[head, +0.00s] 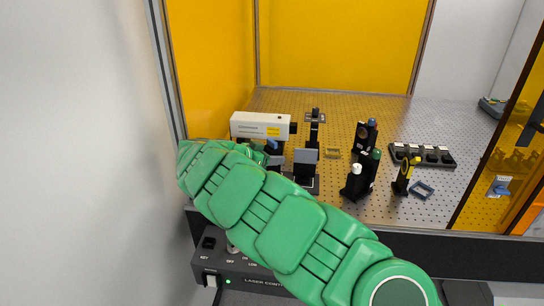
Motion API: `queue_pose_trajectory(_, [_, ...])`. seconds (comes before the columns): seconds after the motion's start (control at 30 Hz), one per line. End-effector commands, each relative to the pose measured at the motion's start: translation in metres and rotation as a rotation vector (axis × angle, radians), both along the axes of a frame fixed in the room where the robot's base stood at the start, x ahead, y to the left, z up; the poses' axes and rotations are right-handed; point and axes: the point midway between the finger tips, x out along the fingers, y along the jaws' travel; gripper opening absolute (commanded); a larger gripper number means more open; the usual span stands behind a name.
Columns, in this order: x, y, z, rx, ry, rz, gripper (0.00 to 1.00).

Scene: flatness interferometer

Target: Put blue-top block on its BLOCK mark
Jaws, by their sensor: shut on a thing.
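No BLOCK lettering is readable.
A green-topped piece (376,154), white-topped piece (355,172) and yellow piece (405,175) crowd the middle right. A black rack (424,155) is behind them. The white box (260,126) and dark mounts (306,165) are left.

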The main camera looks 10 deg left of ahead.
Motion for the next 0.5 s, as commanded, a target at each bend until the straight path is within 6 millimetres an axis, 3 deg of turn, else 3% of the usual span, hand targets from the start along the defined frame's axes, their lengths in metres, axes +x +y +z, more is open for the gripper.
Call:
queue_pose_trajectory(0.17, [0.0001,0.0001,-0.0013,-0.001,-0.001,0.0,0.09])
queue_pose_trajectory(0.2, [0.0001,0.0001,-0.0013,-0.001,-0.001,0.0,0.54])
queue_pose_trajectory(0.37, [0.0,0.0,-0.0014,0.0,0.0,0.0,0.79])
queue_pose_trajectory(0.5, [-0.0001,0.0001,-0.0015,0.0,0.0,0.0,0.81])
